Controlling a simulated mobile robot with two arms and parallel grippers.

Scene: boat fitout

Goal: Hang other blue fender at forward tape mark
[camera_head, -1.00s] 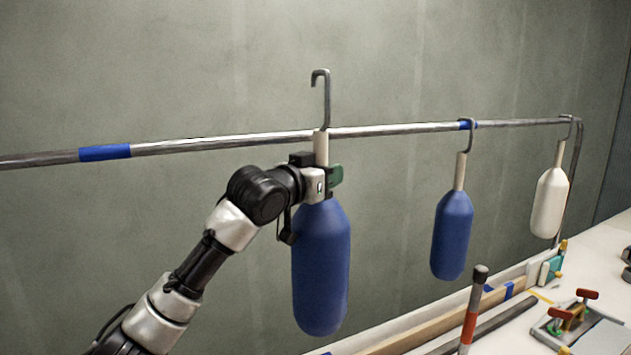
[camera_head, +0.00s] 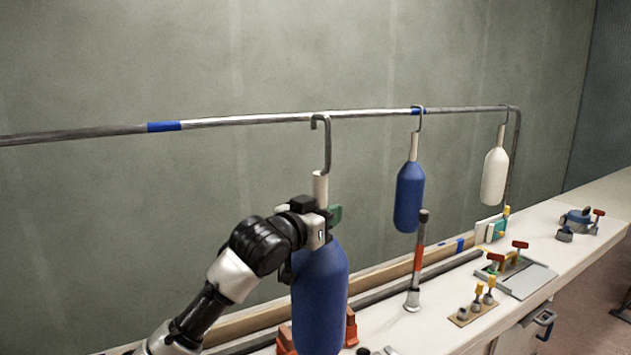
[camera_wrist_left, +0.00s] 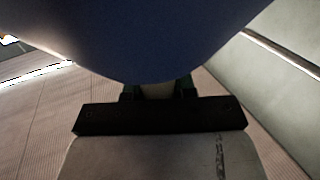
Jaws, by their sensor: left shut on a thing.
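My left gripper (camera_head: 322,213) is shut on the pale neck of a blue fender (camera_head: 320,300). The fender hangs upright below the gripper, with its metal hook (camera_head: 326,145) above. The hook's top overlaps the rail (camera_head: 260,120) in the picture; I cannot tell whether they touch. In the left wrist view the fender's blue body (camera_wrist_left: 150,35) fills the upper middle. A blue tape mark (camera_head: 164,127) is on the bare left part of the rail. Another blue tape mark (camera_head: 418,111) is further right, where a second blue fender (camera_head: 409,197) hangs. My right gripper is not in view.
A white fender (camera_head: 495,176) hangs at the rail's right end. Below is a white bench (camera_head: 470,325) with a post with an orange band (camera_head: 417,262), a tool plate (camera_head: 520,277) and several small tools. The rail left of the held fender is free.

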